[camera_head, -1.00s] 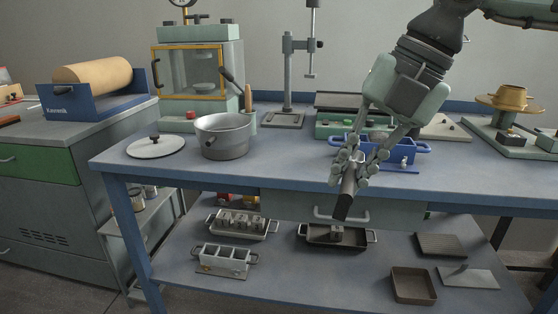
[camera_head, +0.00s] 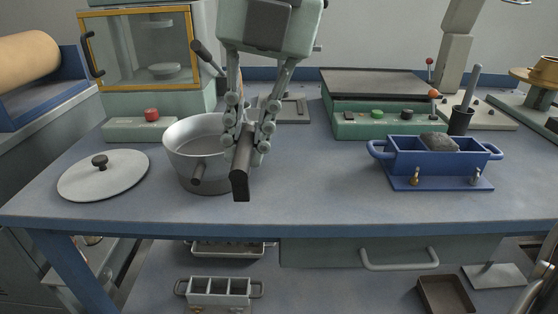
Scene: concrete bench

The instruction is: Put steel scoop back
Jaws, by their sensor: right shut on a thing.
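The steel scoop (camera_head: 241,178) is held in my right gripper (camera_head: 247,135). Its dark, blocky end points down and toward me, and the fingers hide much of the rest. My right gripper is shut on it, at the right side of the open steel pot (camera_head: 178,138) as seen here. The gripper and scoop cover part of the pot's right wall. I cannot tell whether the scoop touches the pot or is in front of it. My left gripper is not in view.
A round lid (camera_head: 125,178) lies left of the pot. A blue two-handled mould (camera_head: 395,160) with a grey lump stands to the right. A dark cup (camera_head: 460,122) with a rod stands behind it. A glass-fronted cabinet (camera_head: 125,60) is behind the pot. The bench front centre is clear.

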